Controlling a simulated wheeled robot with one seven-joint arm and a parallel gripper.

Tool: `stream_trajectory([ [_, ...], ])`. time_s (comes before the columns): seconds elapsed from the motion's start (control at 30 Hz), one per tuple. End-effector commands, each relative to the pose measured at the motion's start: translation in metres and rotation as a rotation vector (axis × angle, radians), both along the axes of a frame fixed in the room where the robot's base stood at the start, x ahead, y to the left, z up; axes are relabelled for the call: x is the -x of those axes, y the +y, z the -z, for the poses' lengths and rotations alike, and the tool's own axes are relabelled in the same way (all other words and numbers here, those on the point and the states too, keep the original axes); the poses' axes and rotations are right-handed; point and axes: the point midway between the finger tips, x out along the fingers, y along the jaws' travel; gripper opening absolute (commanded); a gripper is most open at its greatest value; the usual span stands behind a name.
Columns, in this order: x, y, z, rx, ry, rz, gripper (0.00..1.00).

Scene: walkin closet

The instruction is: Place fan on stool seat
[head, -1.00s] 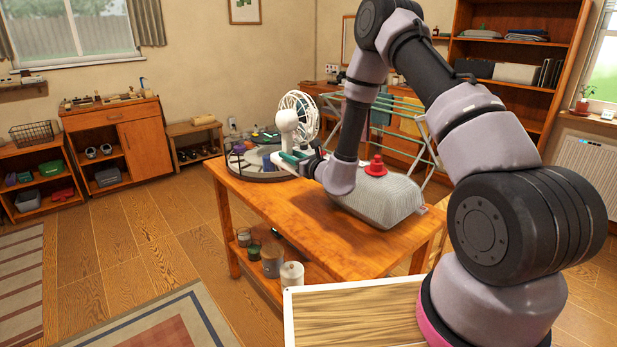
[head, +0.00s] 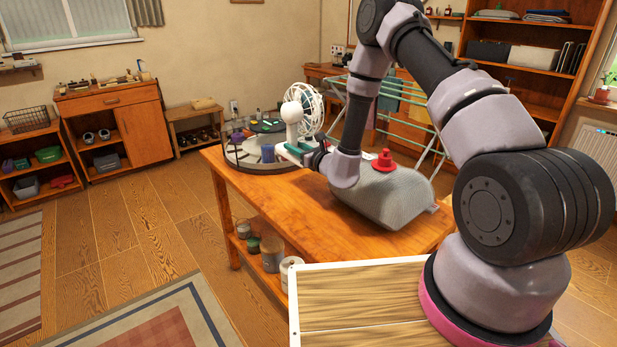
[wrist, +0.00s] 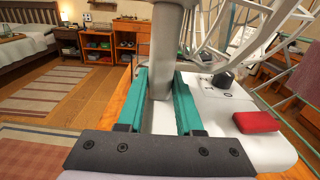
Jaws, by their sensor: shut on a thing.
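The white fan (head: 302,108) has a round wire cage on a pale upright post. My gripper (head: 292,150) is at the post in the head view, above the far end of the wooden table. In the wrist view the teal fingers of my gripper (wrist: 160,98) are shut on the post of the fan (wrist: 166,50), one on each side. The fan is upright; I cannot tell whether its base is clear of what lies below. The white base with a red part shows to the right of the fingers. I cannot make out a stool for certain in either view.
The wooden table (head: 300,215) bears a round grey tray (head: 262,168) with small items and a grey mesh case (head: 390,200) with a red knob. A drying rack (head: 415,125) stands behind. Cabinets line the back wall. Open floor (head: 130,215) lies at left.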

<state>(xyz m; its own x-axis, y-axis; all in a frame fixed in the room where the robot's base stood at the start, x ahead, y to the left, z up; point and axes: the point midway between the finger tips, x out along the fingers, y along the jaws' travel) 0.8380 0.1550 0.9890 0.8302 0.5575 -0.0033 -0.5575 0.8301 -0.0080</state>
Motion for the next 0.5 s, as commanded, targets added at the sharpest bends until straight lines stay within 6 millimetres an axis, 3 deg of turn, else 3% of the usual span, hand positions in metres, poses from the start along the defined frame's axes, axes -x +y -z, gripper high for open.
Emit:
stream_trajectory([
  [0.37,-0.001,0.001,0.038,-0.001,-0.004,0.000,0.00],
  [0.5,-0.001,0.001,0.061,-0.001,-0.003,0.000,0.00],
])
